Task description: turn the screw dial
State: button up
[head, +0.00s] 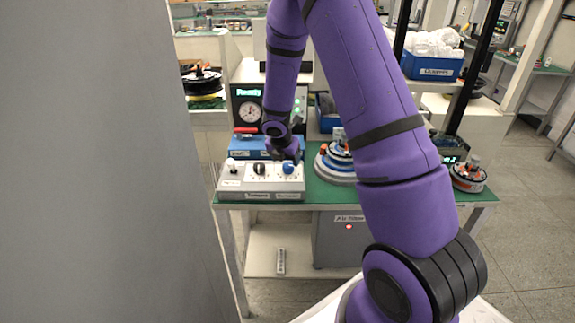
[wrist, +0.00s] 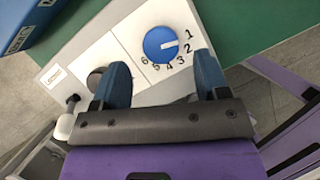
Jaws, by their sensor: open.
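The screw dial is a round blue knob (wrist: 160,45) with a white pointer line, on a white panel with the numbers 1 to 6 around it. The pointer lies toward the right, near 1 and 2. In the head view the blue dial (head: 288,168) is at the right of the grey control box (head: 262,187). My gripper (wrist: 160,82) is open and empty, its two blue fingers to either side of the dial's lower side in the wrist view. In the head view my gripper (head: 284,157) is just above the dial; whether it touches cannot be told.
A black knob (head: 259,168) and a white-tipped lever (head: 231,165) stand left of the dial on the same box. A blue box (head: 252,146) and a gauge unit (head: 249,110) are behind. A round motor part (head: 336,160) sits right on the green table (head: 325,194).

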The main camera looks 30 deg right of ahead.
aim_at(288, 165)
jog(key=shift+x, duration=2.05)
jog(key=c, duration=0.9)
